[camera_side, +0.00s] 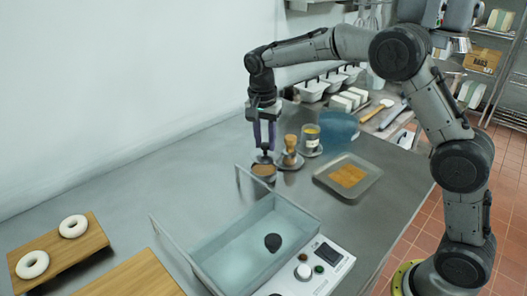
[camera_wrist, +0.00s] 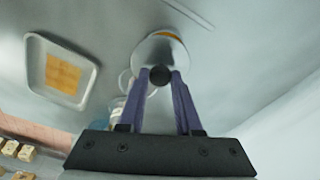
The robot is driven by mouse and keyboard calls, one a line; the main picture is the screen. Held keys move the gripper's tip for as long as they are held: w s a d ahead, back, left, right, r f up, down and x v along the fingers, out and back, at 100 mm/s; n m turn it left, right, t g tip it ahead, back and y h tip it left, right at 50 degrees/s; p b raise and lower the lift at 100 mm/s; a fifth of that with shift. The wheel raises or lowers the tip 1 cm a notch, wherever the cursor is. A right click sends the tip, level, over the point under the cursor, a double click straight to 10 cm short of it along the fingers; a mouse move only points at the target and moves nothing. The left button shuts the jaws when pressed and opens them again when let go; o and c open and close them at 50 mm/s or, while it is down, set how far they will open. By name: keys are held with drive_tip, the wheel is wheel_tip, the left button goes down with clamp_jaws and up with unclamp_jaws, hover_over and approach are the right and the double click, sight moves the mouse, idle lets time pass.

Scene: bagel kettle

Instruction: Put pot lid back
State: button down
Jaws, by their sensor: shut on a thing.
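My gripper (camera_side: 264,146) points down above the small pot (camera_side: 263,174) at the back of the counter. In the wrist view its two purple fingers (camera_wrist: 160,80) are shut on the black knob of the pale metal pot lid (camera_wrist: 151,49). The lid is over the pot area, and an orange-brown strip shows past its far edge. In the side view the pot's brown contents show, with the lid small and close above them. I cannot tell whether the lid touches the pot's rim.
A wooden-handled item (camera_side: 290,143) and a jar (camera_side: 311,132) stand on saucers just right of the pot. A metal tray (camera_side: 324,178) with an orange-brown sheet lies farther right. A clear-walled kettle (camera_side: 225,255) stands in front. Bagels (camera_side: 74,226) lie on a board at left.

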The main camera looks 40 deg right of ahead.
sight(263, 153)
drive_tip(key=shift+w+f, duration=0.2)
drive_tip(key=shift+f, duration=0.75)
drive_tip(key=shift+w+f, duration=0.15)
drive_tip(key=shift+f, duration=0.8)
drive_tip(key=shift+f, duration=0.1)
drive_tip(key=shift+f, duration=0.25)
drive_tip(key=c, duration=0.6)
unclamp_jaws()
wheel_tip(263, 153, up, 13)
drive_tip(key=a, duration=0.1)
drive_tip(key=shift+s+a, duration=0.15)
drive_tip(key=shift+s, duration=0.2)
